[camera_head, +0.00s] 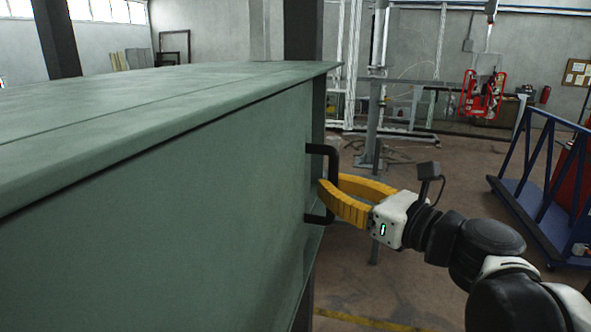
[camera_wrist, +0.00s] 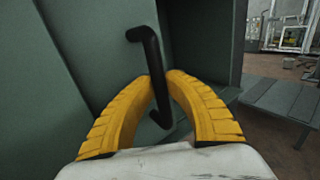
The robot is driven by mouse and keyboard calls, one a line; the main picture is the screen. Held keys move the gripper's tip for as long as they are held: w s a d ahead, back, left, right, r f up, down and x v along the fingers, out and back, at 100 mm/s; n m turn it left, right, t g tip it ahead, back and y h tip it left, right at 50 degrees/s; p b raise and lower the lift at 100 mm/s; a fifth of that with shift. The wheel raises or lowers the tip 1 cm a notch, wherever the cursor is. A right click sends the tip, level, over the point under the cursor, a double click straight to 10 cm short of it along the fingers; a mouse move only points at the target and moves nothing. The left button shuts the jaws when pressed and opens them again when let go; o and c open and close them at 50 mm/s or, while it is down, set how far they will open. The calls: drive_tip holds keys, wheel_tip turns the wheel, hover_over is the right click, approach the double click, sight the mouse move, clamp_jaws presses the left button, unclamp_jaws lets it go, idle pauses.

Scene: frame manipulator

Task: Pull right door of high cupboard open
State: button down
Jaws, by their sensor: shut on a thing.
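The high cupboard (camera_head: 170,105) is green metal and fills the left of the head view. A black bar handle (camera_head: 333,158) stands out near the far right end of its upright face. In the wrist view the handle (camera_wrist: 151,50) is mounted on a green panel (camera_wrist: 195,40), with a dark line to its left. My gripper (camera_head: 328,188) has yellow curved fingers, shut around the handle's upright bar. In the wrist view my gripper (camera_wrist: 159,78) has a fingertip on each side of the bar. I cannot tell whether the door is ajar.
A blue metal cart (camera_head: 545,185) stands at the right. A grey post (camera_head: 372,120) and red equipment (camera_head: 483,97) are further back. The brown floor between cupboard and cart looks mostly clear, with a yellow line (camera_head: 365,320). A grey flat surface (camera_wrist: 285,100) shows at right in the wrist view.

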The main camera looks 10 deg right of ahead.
drive_tip(key=shift+s, duration=0.1)
idle(0.3)
drive_tip(key=c, duration=1.4)
unclamp_jaws()
drive_tip(key=shift+v, duration=6.05)
